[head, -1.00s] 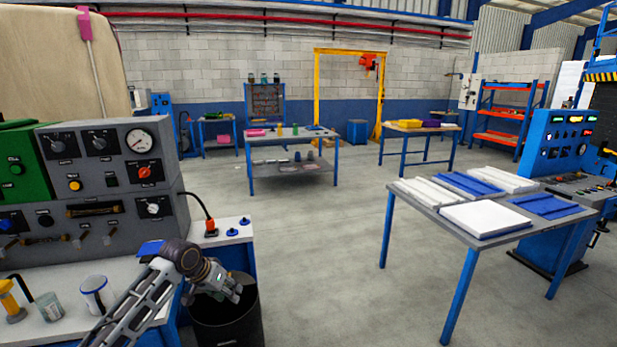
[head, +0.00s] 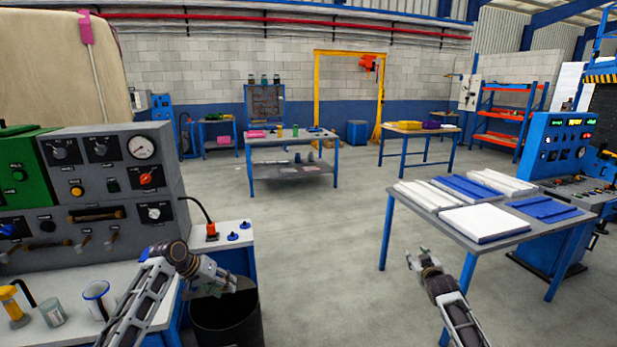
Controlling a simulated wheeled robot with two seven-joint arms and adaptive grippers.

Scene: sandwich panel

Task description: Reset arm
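My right gripper (head: 422,258) is at the lower right, above the floor just left of the grey table with panels. Its fingertips look apart with nothing between them. Both arms reach in from the bottom edge.
A grey-topped table (head: 470,249) with white panels (head: 484,223) and blue panels (head: 543,209) stands right. A control box (head: 110,180) stands on the white bench (head: 75,330) at left. A blue machine (head: 560,150) is far right. The middle floor (head: 330,240) is clear.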

